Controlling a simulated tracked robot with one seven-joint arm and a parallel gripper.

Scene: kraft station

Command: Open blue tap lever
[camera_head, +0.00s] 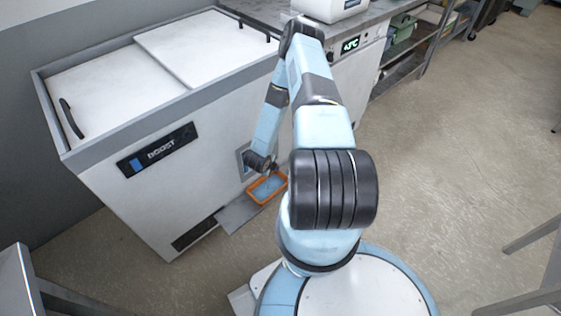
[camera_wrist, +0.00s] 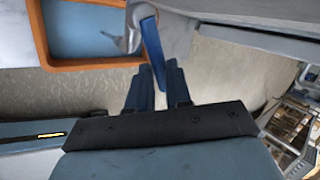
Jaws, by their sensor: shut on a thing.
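The blue tap lever (camera_wrist: 152,43) shows in the wrist view as a flat blue bar at the tap's grey metal body (camera_wrist: 177,38). My gripper (camera_wrist: 159,70) is shut on the lever's near end, with a dark blue finger on each side. The part of the lever between the fingers is partly hidden. In the head view my wrist covers the tap by the white cabinet's front, and the lever cannot be made out there.
An orange-rimmed tray (camera_wrist: 95,63) with blue inside lies beside the tap. It also shows in the head view (camera_head: 252,197), on a shelf at the white cabinet (camera_head: 110,190). A counter with a temperature display (camera_head: 350,45) stands behind.

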